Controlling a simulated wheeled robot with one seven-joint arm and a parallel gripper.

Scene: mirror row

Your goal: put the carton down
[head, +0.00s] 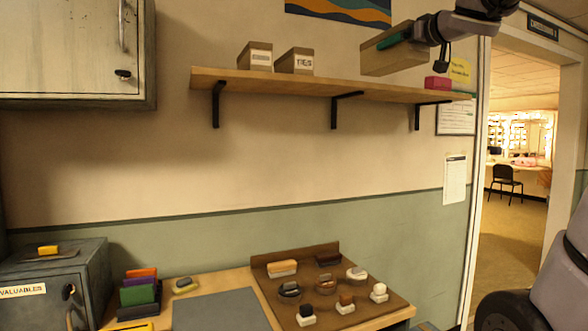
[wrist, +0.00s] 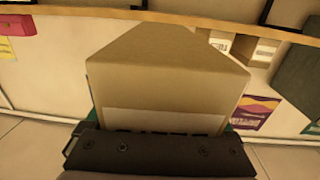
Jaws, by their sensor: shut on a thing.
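The carton (head: 392,58) is a tan box at the right part of the wall shelf (head: 300,84) in the head view. My gripper (head: 396,40) is shut on it, with a green finger along its side. In the head view the carton's underside shows slightly above the shelf board; I cannot tell whether it touches. The carton (wrist: 165,70) fills the middle of the wrist view, its pale label partly hidden by my gripper (wrist: 160,135).
Two smaller cartons (head: 256,56) (head: 295,62) stand on the shelf's left part. A red box (head: 437,83) sits near its right end. Clear shelf lies between the small cartons and the held one. A cabinet (head: 75,50) hangs at left; a counter with several items is below.

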